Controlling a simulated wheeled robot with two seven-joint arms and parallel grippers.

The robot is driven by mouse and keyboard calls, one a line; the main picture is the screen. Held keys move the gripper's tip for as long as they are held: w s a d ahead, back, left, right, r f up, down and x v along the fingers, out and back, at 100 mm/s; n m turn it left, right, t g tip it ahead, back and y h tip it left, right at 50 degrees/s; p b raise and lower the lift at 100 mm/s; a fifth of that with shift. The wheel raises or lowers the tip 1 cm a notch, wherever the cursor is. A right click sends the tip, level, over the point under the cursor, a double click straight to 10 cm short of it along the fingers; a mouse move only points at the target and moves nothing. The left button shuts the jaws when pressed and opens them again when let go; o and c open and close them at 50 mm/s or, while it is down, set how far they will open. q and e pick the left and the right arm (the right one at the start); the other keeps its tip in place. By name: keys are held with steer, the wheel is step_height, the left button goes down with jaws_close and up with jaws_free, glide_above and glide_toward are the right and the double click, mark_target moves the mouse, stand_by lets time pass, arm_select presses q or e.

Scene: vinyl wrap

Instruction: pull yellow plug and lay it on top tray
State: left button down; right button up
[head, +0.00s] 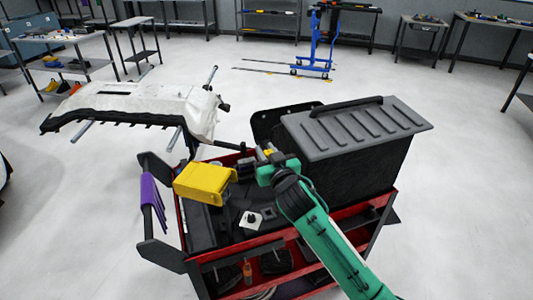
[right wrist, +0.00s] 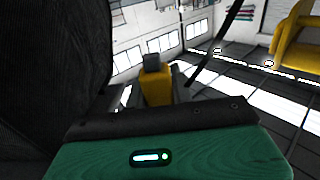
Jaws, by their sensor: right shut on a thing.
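The yellow plug (head: 268,152) shows as a small yellow piece at the tip of my right gripper (head: 266,160), above the cart's top tray (head: 208,222). My right gripper is shut on it. In the right wrist view the yellow plug (right wrist: 156,88) has a dark grey end and stands just beyond the gripper's edge. The gripper hides part of the plug in both views, and I cannot tell whether it touches anything else. My left gripper is not in view.
A yellow box (head: 204,183) sits on the left of the tray. A black toolbox with a grey ribbed lid (head: 357,125) stands close right of my gripper. A white object (head: 251,220) lies at the tray's front. A white-covered panel (head: 150,103) is behind left.

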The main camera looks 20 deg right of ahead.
steer(key=shift+r+p, duration=1.6)
steer(key=shift+r, duration=0.25)
steer(key=s+d+f, duration=0.1)
steer(key=s+f, duration=0.3)
steer(key=s, duration=0.7)
steer(key=s+d+f+h, duration=0.1)
steer(key=s+f, duration=0.4)
steer(key=s, duration=0.6)
steer(key=shift+s+d+f+m, duration=0.2)
steer(key=shift+f+m, duration=0.1)
steer(key=shift+m, duration=0.1)
